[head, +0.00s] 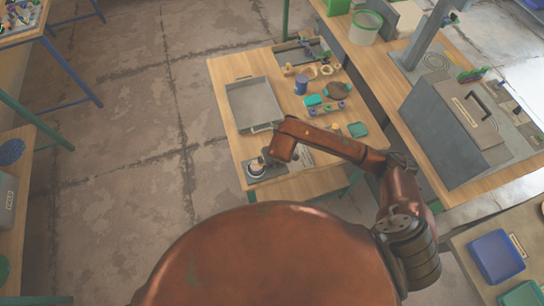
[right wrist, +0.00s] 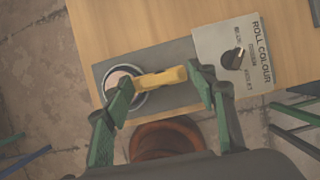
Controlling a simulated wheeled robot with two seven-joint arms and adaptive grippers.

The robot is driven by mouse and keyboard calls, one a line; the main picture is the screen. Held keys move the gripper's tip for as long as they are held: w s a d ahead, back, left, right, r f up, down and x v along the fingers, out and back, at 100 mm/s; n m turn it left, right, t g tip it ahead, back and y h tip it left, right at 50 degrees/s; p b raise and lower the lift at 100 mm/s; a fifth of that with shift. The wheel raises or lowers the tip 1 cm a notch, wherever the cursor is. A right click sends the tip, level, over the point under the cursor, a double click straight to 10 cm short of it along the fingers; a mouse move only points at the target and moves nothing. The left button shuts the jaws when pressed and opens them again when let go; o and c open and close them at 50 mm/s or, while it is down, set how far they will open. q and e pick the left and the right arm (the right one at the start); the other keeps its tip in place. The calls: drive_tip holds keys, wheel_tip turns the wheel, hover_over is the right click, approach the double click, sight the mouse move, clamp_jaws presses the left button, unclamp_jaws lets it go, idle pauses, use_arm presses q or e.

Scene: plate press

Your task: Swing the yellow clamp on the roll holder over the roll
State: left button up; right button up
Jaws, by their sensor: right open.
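The yellow clamp (right wrist: 162,78) is a short bar on the roll holder's dark base plate (right wrist: 170,100), in the right wrist view. Its left end is at the rim of the round roll (right wrist: 118,75); I cannot tell whether it touches. My right gripper (right wrist: 161,80) is open, with one green finger over the roll's side and the other near the clamp's right end, the clamp between them. In the head view the roll holder (head: 257,169) is at the table's near left corner, partly hidden by my right arm. My left gripper is not in view.
A large grey case (head: 455,132) is on the right bench.

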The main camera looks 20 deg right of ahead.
drive_tip(key=v, duration=1.2)
drive_tip(key=shift+s+d, duration=0.1)
idle(0.9)
